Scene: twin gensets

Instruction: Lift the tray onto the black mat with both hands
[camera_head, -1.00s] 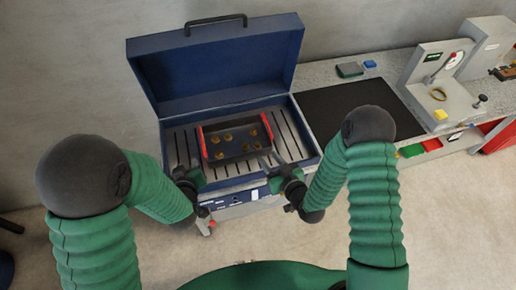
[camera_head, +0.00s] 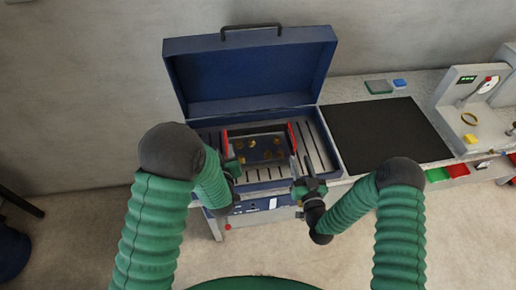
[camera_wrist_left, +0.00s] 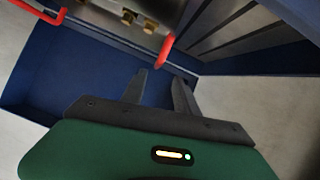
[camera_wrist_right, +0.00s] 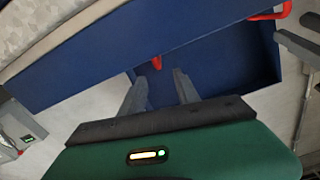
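The tray (camera_head: 262,151) is dark with red handles and holds several small brass-coloured parts. It sits inside the open blue case, on the slotted surface. The black mat (camera_head: 385,131) lies flat on the bench to the right, bare. My left gripper (camera_head: 236,166) is by the tray's left side, partly hidden by my arm; in the left wrist view its fingers (camera_wrist_left: 160,80) are apart and empty, near a red handle (camera_wrist_left: 166,50). My right gripper (camera_head: 300,172) is at the tray's near right; its fingers (camera_wrist_right: 160,82) are apart, with a red handle (camera_wrist_right: 157,62) beyond their tips.
The blue case's lid (camera_head: 250,70) stands open behind the tray, and its walls surround the tray. A grey fixture (camera_head: 470,105) stands right of the mat.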

